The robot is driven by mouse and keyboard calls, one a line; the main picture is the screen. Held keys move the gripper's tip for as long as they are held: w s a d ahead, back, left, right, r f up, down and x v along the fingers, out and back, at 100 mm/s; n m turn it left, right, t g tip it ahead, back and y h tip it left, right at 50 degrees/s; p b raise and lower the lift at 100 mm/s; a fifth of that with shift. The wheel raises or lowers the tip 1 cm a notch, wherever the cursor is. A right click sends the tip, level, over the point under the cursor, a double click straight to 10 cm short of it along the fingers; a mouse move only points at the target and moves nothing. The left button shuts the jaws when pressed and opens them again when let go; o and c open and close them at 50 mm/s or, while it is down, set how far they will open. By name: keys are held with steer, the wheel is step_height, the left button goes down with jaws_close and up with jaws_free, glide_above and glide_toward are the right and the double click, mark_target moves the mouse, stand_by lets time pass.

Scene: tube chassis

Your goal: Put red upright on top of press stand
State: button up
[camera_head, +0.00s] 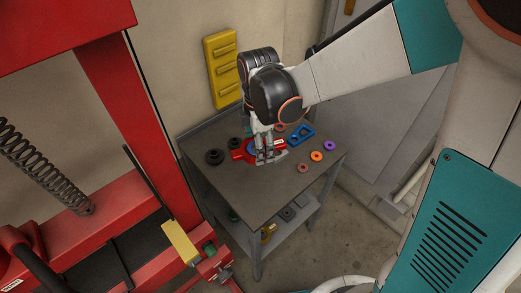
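A red part (238,154) lies on the dark table (265,190), partly hidden behind my gripper. A blue round shape shows at its middle. My gripper (266,160) points down over the table at the right side of this red part. Its fingers overlap the part in the picture; I cannot tell whether they touch it or how far they are open. A large red press frame (150,120) fills the left of the view. Which part of it is the press stand is not clear.
Black round pieces (215,156) lie left of the red part. A blue bracket (300,135), orange ring (316,156), purple ring (329,146) and red ring (303,168) lie to the right. A yellow block (181,242) sits on the press side. The table's front is clear.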

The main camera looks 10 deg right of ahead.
mark_target(259, 187)
step_height(259, 187, down, 20)
steer(key=b, duration=1.3)
steer(key=shift+r, duration=0.25)
steer(key=shift+f+b, duration=0.1)
steer(key=shift+b, duration=0.2)
steer(key=o, duration=1.4)
step_height(259, 187, up, 12)
steer(key=p, duration=0.4)
steer(key=shift+p, duration=0.3)
